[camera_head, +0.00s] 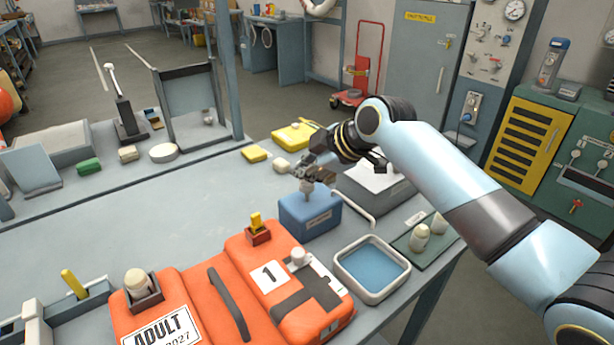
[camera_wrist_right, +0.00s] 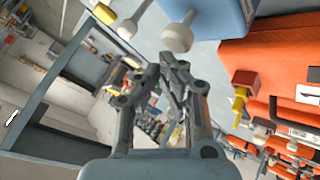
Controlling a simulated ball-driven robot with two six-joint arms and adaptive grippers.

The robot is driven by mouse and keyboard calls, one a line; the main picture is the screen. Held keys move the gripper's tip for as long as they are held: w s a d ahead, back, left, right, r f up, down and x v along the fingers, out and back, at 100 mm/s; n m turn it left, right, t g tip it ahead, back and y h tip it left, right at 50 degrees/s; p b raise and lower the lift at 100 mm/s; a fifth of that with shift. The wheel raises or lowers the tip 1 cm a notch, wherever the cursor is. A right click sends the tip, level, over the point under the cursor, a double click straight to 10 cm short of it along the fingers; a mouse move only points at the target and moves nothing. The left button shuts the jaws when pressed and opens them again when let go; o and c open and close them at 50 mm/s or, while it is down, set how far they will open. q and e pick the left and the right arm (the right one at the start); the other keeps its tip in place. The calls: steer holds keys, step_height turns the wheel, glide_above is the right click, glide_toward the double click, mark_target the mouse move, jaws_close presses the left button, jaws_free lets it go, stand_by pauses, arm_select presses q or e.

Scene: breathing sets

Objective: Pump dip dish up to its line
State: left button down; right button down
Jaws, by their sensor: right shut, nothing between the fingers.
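The dip dish (camera_head: 344,262) is a white-rimmed square tray holding blue liquid, at the front right of the bench. A line on its wall cannot be made out. Behind it stands a blue pump box (camera_head: 308,217) with a pale upright plunger and a bent white spout (camera_head: 358,208) reaching toward the dish. The box also shows in the right wrist view (camera_wrist_right: 218,14), with the plunger's round knob (camera_wrist_right: 177,38) just past my fingertips. My right gripper (camera_head: 318,176) is shut and empty, over the pump's top. Whether it touches the knob cannot be told. My left gripper is out of view.
An orange case (camera_head: 238,290) lies left of the dish. A grey box with a white top (camera_head: 372,178) is behind the spout. The bench's left middle is clear.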

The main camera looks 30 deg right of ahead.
mark_target(305, 185)
steer(key=shift+r, duration=0.25)
step_height(305, 185, up, 5)
steer(key=p, duration=0.5)
stand_by(0.3)
stand_by(0.4)
